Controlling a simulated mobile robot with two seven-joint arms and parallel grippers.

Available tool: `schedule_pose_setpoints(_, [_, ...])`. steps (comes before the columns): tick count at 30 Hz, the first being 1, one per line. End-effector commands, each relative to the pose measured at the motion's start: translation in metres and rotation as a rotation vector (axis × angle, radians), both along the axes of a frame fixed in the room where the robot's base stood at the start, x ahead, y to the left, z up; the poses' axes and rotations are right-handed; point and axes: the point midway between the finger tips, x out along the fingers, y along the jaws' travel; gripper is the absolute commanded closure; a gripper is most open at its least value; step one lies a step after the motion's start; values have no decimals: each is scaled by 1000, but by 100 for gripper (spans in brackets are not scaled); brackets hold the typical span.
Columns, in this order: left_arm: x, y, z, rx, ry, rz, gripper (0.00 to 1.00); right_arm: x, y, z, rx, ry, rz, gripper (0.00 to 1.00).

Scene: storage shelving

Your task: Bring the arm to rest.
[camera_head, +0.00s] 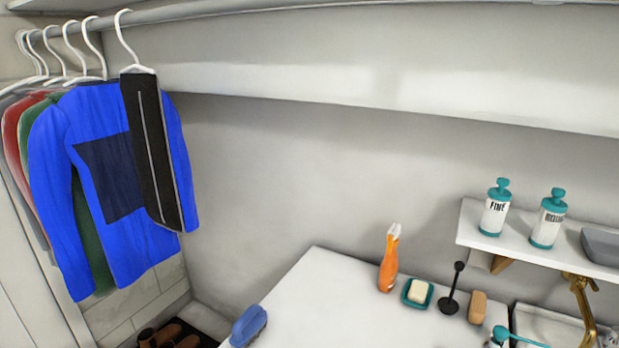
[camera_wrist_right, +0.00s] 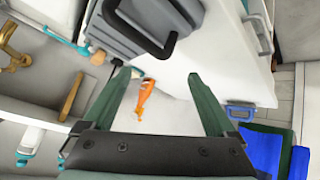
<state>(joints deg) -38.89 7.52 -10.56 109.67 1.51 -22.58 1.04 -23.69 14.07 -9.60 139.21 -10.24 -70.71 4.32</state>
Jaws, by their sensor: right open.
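My right gripper (camera_wrist_right: 158,76) shows in the right wrist view. Its two dark green fingers stand wide apart with nothing held between them. An orange bottle (camera_wrist_right: 146,98) shows beyond and between the fingers, apart from them. Neither of my arms shows in the head view, and my left gripper is in neither view.
A wall shelf (camera_head: 465,232) carries two dispensers. Clothes (camera_head: 100,170) hang at left. A grey block with a black handle (camera_wrist_right: 150,45) shows near the fingers.

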Motion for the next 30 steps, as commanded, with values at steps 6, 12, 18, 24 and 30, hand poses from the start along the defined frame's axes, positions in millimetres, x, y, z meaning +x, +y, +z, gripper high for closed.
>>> schedule_pose_setpoints(6, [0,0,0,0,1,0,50,-70,14,-45,98,299,-29,9])
schedule_pose_setpoints(12, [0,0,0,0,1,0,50,-122,29,-66,167,501,-27,9])
schedule_pose_setpoints(18, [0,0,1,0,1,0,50,-101,36,-88,184,410,-3,9])
schedule_pose_setpoints(24, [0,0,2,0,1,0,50,-85,46,-113,217,308,24,9])
schedule_pose_setpoints(30, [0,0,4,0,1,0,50,-75,59,-146,265,169,56,9])
